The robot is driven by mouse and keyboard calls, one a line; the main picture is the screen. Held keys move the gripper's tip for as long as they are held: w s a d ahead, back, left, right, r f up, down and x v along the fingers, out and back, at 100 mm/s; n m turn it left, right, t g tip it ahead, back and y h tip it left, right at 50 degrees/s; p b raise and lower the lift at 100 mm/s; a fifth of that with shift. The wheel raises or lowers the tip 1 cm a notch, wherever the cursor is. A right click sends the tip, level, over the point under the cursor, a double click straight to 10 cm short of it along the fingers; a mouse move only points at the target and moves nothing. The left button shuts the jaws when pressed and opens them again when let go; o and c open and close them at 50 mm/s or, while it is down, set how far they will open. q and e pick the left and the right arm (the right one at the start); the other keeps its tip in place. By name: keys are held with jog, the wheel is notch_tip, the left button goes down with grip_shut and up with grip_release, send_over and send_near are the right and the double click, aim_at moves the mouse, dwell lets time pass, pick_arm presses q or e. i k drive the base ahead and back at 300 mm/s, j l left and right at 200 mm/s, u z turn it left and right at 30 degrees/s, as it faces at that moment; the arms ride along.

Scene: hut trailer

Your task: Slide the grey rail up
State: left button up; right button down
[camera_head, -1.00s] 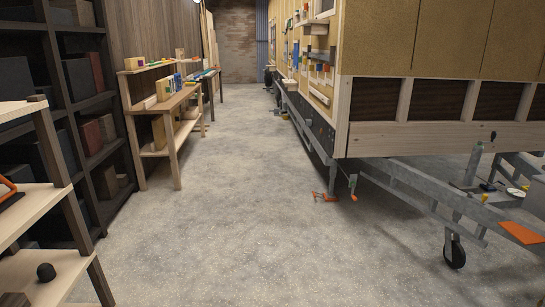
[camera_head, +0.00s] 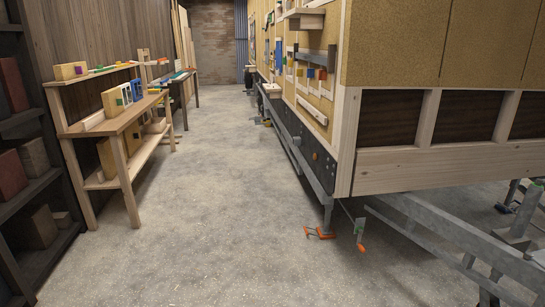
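The hut trailer (camera_head: 430,165) stands on the right, and its long side runs away from me. A dark grey horizontal bar (camera_head: 316,58) is on that side wall, close to small blue, orange and red pieces. I cannot tell whether this bar is the grey rail. Another grey length, the trailer's frame beam (camera_head: 290,135), runs low along the same side. Neither of my grippers is in view, and nothing is seen touching the wall.
A wooden workbench (camera_head: 140,108) with coloured boxes stands on the left, beside a dark shelf (camera_head: 40,180). The concrete aisle (camera_head: 215,150) between bench and trailer is clear. An orange-footed support (camera_head: 322,233) and a drawbar (camera_head: 450,235) stick out low at the right.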

aim_at(318, 60)
jog(key=i, duration=3.45)
jog(key=i+l, duration=0.1)
jog(key=i, duration=1.6)
jog(key=j+u, duration=0.05)
jog(key=j, duration=0.05)
